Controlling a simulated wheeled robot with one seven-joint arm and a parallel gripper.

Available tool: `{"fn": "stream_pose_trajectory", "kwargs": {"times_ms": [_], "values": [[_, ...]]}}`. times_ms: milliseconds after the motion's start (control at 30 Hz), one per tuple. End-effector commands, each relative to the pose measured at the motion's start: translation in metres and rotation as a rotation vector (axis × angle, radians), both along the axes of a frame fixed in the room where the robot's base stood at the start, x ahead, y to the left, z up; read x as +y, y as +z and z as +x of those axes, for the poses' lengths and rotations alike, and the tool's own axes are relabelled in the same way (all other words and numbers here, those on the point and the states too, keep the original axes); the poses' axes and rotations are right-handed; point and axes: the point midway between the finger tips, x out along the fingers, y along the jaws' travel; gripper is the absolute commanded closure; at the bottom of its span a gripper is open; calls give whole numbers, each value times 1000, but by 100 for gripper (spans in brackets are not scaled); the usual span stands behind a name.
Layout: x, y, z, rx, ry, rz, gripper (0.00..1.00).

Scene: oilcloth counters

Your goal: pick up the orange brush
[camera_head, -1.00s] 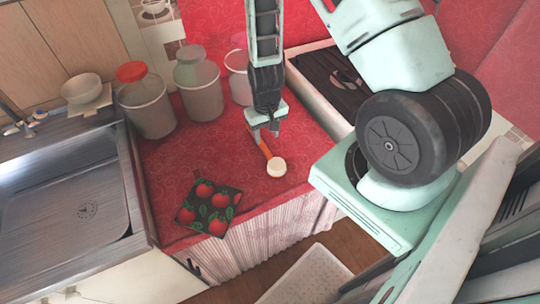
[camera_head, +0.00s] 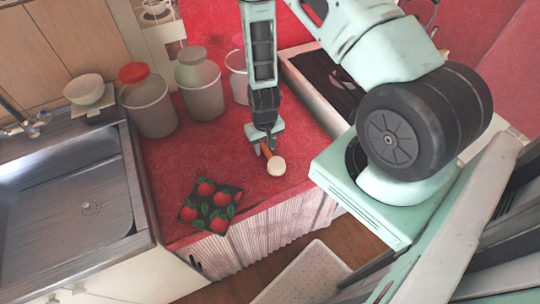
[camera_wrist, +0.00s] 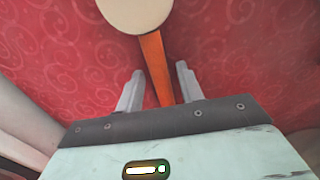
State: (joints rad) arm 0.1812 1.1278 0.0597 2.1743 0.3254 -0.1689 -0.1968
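The orange brush lies on the red patterned counter (camera_head: 175,170), its round cream head (camera_head: 276,166) toward the front edge and its orange handle (camera_head: 266,151) pointing back. In the wrist view the cream head (camera_wrist: 137,10) is cut off by the top edge, and the orange handle (camera_wrist: 155,65) runs down between my fingers. My gripper (camera_wrist: 158,85) is open, with a finger on each side of the handle and a visible gap to both. In the head view my gripper (camera_head: 265,150) is low over the handle and hides its far end.
A dark cloth or pad with red apples (camera_head: 211,206) lies left of the brush, near the front edge. Several jars, including a red-lidded one (camera_head: 150,105), stand at the back left. A sink (camera_head: 85,208) is at left; a dark stove (camera_head: 325,75) is behind right.

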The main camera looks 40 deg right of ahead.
Motion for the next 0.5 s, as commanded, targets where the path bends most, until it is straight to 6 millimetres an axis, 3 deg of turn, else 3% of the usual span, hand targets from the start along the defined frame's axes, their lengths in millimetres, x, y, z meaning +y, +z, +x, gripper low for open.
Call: {"fn": "stream_pose_trajectory", "kwargs": {"times_ms": [33, 100, 133, 500], "values": [[0, 0, 0, 0, 0, 0, 78], [0, 0, 0, 0, 0, 0, 97], [0, 0, 0, 0, 0, 0, 100], [0, 3, 0, -1, 0, 0, 100]]}}
